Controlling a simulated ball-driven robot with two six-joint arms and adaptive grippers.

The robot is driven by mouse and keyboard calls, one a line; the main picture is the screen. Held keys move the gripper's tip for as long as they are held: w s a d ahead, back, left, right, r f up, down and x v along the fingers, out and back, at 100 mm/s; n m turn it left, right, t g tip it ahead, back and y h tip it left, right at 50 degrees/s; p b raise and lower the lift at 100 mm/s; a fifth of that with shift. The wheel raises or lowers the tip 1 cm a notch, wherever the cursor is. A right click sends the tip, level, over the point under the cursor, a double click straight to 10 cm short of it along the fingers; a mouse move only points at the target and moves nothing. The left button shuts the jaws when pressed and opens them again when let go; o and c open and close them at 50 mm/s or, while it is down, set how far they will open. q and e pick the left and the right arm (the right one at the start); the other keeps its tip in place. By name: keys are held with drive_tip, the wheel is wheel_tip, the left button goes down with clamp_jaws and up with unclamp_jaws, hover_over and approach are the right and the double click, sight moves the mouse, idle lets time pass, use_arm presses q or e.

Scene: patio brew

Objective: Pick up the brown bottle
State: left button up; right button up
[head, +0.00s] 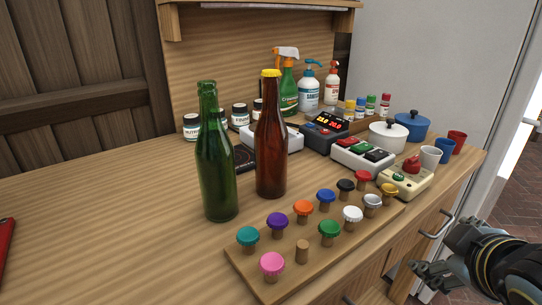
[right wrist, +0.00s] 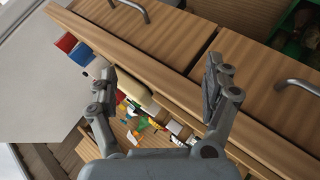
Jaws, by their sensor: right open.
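The brown bottle (head: 270,140) stands upright on the wooden counter in the head view, with a yellow cap on top. A green bottle (head: 216,160) stands upright just left of it and has no cap. My right gripper (head: 440,255) is at the lower right of the head view, in front of the counter's drawers and well apart from the brown bottle. In the right wrist view its two fingers (right wrist: 165,95) are spread with nothing between them. My left gripper is not in view. I cannot make out the brown bottle in the right wrist view.
A wooden board (head: 290,280) with several coloured caps on pegs lies before the bottles. Behind and right are spray bottles (head: 288,88), jars, electronic boxes (head: 362,155), pots (head: 388,136) and cups (head: 430,157). The left of the counter is mostly clear. A drawer handle (head: 437,226) sticks out.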

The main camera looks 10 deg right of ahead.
sight(284, 148)
drive_tip(key=w+a+r+n+t+y, duration=0.1)
drive_tip(key=w+a+r+n+t, duration=0.1)
drive_tip(key=w+r+n+t, duration=1.05)
drive_tip(key=a+n+g+y, duration=0.2)
drive_tip(key=a+n+y, duration=0.2)
drive_tip(key=n, duration=0.4)
drive_tip(key=a+f+n+g+y, duration=0.1)
drive_tip(key=a+n+y, duration=0.3)
drive_tip(key=n, duration=0.4)
drive_tip(key=a+f+n+g+y, duration=0.1)
drive_tip(key=a+n+g+y, duration=0.1)
drive_tip(key=a+n+y, duration=0.3)
drive_tip(key=shift+w+a+n+g, duration=0.1)
drive_tip(key=shift+a+n+g, duration=0.1)
drive_tip(key=shift+n, duration=0.6)
drive_tip(key=shift+w+a+n+g, duration=0.1)
drive_tip(key=shift+a+n+g, duration=0.1)
drive_tip(key=shift+n, duration=0.55)
drive_tip(key=shift+n+g+y, duration=0.25)
drive_tip(key=shift+n+y, duration=0.05)
drive_tip(key=shift+n, duration=0.1)
drive_tip(key=x, duration=0.5)
drive_tip(key=shift+s+a+f, duration=0.15)
drive_tip(key=shift+f, duration=0.15)
drive_tip(key=x, duration=0.6)
drive_tip(key=shift+a+p, duration=0.15)
drive_tip(key=shift+p, duration=0.2)
drive_tip(key=shift+s, duration=0.1)
clamp_jaws()
